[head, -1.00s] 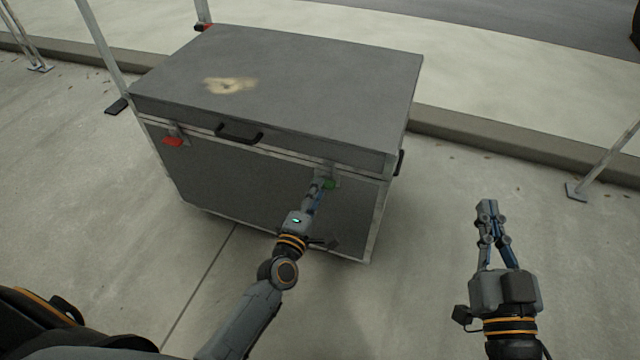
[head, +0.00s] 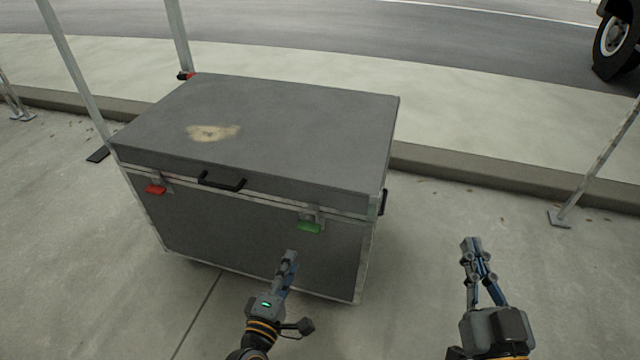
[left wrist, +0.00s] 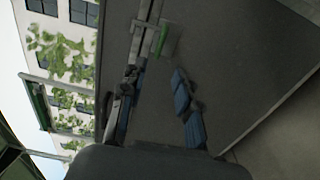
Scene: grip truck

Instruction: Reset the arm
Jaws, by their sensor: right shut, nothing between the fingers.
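A large grey case (head: 260,120) stands on the pavement with its lid down. A red latch (head: 156,189) is on its front at the left and a green latch (head: 308,227) at the right. My left gripper (head: 289,256) is in front of the case, below and apart from the green latch. In the left wrist view its two fingers (left wrist: 155,78) are spread with nothing between them, and the green latch (left wrist: 168,40) shows beyond them. My right gripper (head: 470,243) is shut and empty, to the right of the case.
A black handle (head: 222,181) sits on the case front. Metal posts stand at the left and a slanted one (head: 595,170) at the right. A kerb (head: 480,172) runs behind the case, and a vehicle wheel (head: 615,42) shows far right. The ground around my right gripper is clear.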

